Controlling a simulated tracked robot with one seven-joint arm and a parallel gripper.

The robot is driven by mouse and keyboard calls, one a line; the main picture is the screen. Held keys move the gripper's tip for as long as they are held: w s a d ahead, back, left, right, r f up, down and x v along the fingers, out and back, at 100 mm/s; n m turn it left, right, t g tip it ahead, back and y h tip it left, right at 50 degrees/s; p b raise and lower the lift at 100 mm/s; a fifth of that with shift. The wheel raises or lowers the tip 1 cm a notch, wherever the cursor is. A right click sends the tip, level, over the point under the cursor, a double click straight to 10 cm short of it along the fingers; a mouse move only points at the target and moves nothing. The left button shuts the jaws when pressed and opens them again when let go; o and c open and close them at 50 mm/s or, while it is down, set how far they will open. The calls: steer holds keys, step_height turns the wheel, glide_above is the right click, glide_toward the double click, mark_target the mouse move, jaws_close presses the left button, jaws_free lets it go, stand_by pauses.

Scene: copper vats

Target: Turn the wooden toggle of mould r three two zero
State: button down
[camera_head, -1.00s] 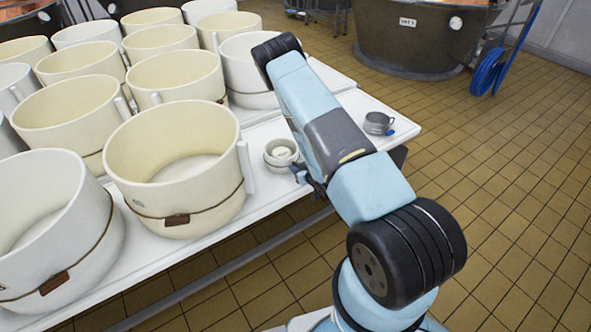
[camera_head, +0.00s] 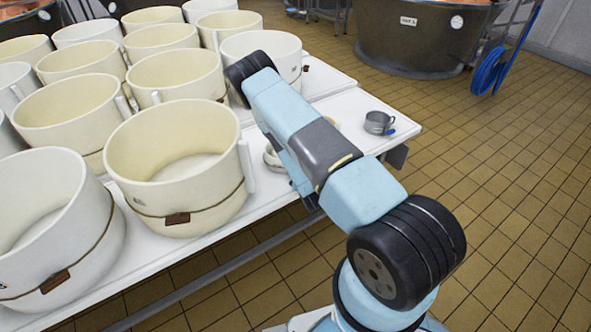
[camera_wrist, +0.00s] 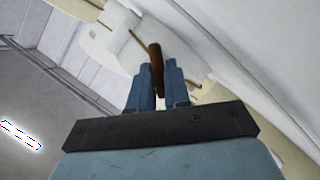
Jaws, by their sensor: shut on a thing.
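In the wrist view the two blue fingers of my gripper (camera_wrist: 157,76) are closed around a brown wooden toggle (camera_wrist: 156,57). The toggle's outer end sticks out past the fingertips. A cream mould (camera_wrist: 108,42) with a thin cord lies just beyond it. No readable number shows on this mould. In the head view my gripper is hidden behind my arm. Cream moulds (camera_head: 170,165) with cords and small brown toggles (camera_head: 177,219) stand on the white table there; their marks are too small to read.
The white table (camera_head: 345,108) has bare room at its right end, near a grey metal cup (camera_head: 378,122). A small cream pot (camera_head: 271,158) is partly behind my arm. A large vat (camera_head: 415,40) and a blue hose (camera_head: 489,70) stand at the back. Tiled floor is clear at right.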

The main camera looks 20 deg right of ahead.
steer(key=shift+a+f+n+t+h, duration=0.1)
steer(key=shift+n+t+h, duration=0.3)
steer(key=shift+n, duration=0.4)
steer(key=c, duration=1.2)
jaws_free()
steer(key=shift+o, duration=0.2)
steer(key=s+r, duration=0.2)
steer(key=s, duration=1.1)
steer(key=shift+s+r, duration=0.25)
steer(key=shift+s, duration=0.05)
